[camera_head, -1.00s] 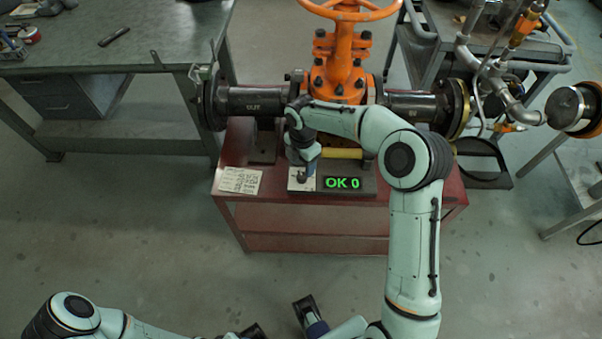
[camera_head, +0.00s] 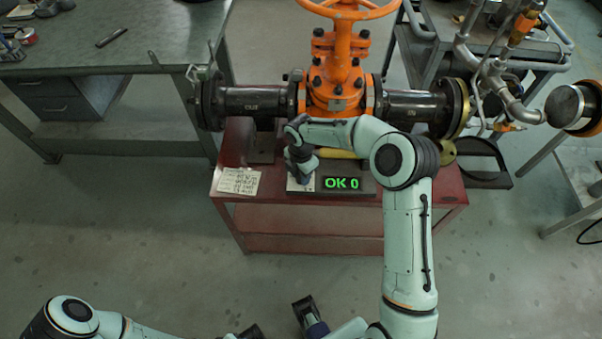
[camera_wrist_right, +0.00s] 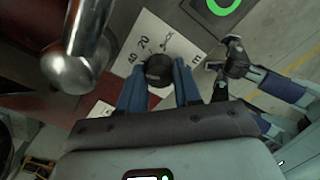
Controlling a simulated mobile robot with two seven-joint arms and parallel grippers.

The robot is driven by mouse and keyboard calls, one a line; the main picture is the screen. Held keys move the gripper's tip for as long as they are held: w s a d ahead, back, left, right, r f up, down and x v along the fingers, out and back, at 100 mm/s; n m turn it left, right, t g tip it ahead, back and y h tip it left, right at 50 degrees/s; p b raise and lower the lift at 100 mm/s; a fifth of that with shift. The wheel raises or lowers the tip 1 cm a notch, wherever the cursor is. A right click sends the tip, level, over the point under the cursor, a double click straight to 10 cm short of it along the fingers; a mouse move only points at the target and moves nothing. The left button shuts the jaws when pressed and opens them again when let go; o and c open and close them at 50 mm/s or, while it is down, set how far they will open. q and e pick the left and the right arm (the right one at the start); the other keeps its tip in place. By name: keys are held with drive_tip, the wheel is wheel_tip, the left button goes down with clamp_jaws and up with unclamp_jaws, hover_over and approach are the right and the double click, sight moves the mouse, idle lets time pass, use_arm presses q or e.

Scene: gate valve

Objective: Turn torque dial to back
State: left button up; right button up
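The torque dial is a small black knob (camera_wrist_right: 158,70) on a white scale plate (camera_wrist_right: 142,36) with printed marks, among them 20 and 40. My right gripper (camera_wrist_right: 160,72) has its two blue fingers on either side of the knob, with little or no gap; it looks shut on it. Its exact pointer direction is unclear. In the head view the right gripper (camera_head: 304,178) reaches down to the plate and hides the knob. The display (camera_head: 341,183) beside it reads OK 0 in green. My left gripper (camera_head: 278,322) is at the bottom edge, fingers spread and empty.
The orange gate valve (camera_head: 338,75) with its black pipe (camera_head: 255,103) stands behind the dial on a red table (camera_head: 315,215). A paper note (camera_head: 238,181) lies left of the dial. A rounded metal part (camera_wrist_right: 72,68) is close to the right gripper's left side.

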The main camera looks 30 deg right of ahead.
drive_tip(key=shift+m, duration=0.3)
drive_tip(key=m, duration=0.3)
drive_tip(key=shift+r+m, duration=0.1)
drive_tip(key=shift+m, duration=0.3)
drive_tip(key=m, duration=1.3)
drive_tip(key=shift+m, duration=0.3)
drive_tip(key=o, duration=1)
drive_tip(key=shift+o, duration=0.2)
